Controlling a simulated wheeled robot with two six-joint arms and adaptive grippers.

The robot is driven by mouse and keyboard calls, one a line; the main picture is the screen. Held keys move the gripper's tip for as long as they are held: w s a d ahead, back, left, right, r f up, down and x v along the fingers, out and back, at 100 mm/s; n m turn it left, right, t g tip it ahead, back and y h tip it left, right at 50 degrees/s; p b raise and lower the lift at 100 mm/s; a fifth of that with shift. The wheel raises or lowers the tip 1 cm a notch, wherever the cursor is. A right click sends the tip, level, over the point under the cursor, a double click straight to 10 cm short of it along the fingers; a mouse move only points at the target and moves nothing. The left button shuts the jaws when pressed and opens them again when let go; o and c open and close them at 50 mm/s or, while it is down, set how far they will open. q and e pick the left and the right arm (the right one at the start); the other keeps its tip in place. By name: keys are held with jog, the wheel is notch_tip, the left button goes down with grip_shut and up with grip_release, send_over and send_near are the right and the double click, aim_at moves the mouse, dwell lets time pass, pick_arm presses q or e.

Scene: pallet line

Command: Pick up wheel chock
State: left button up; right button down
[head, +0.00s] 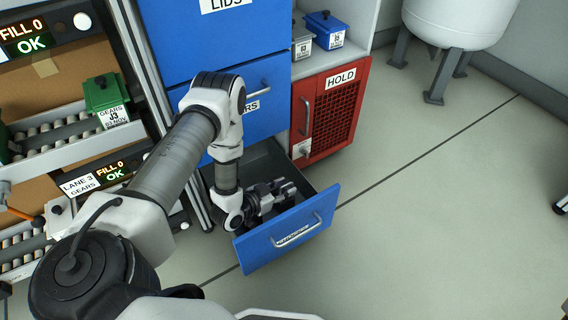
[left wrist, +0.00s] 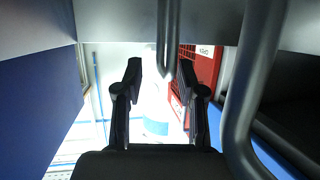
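I cannot make out a wheel chock in either view. My left gripper (head: 286,187) is inside the open blue bottom drawer (head: 290,237), low and behind its front panel. In the left wrist view its two fingers (left wrist: 160,80) stand apart with nothing between them, so it is open. The gripper and arm hide part of the drawer's inside. My right gripper is in neither view.
A red HOLD cabinet (head: 328,108) stands just right of the drawer. Blue closed drawers (head: 215,35) are above it. A lane rack with a green gears bin (head: 104,92) is at left.

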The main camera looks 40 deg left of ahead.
pick_arm(q)
jog(key=b+x, duration=0.3)
jog(key=x, duration=0.1)
jog(key=shift+w+d+f, duration=0.1)
jog(key=shift+w+f, duration=0.05)
jog(key=shift+w, duration=0.3)
grip_shut()
jog(key=shift+r, duration=0.25)
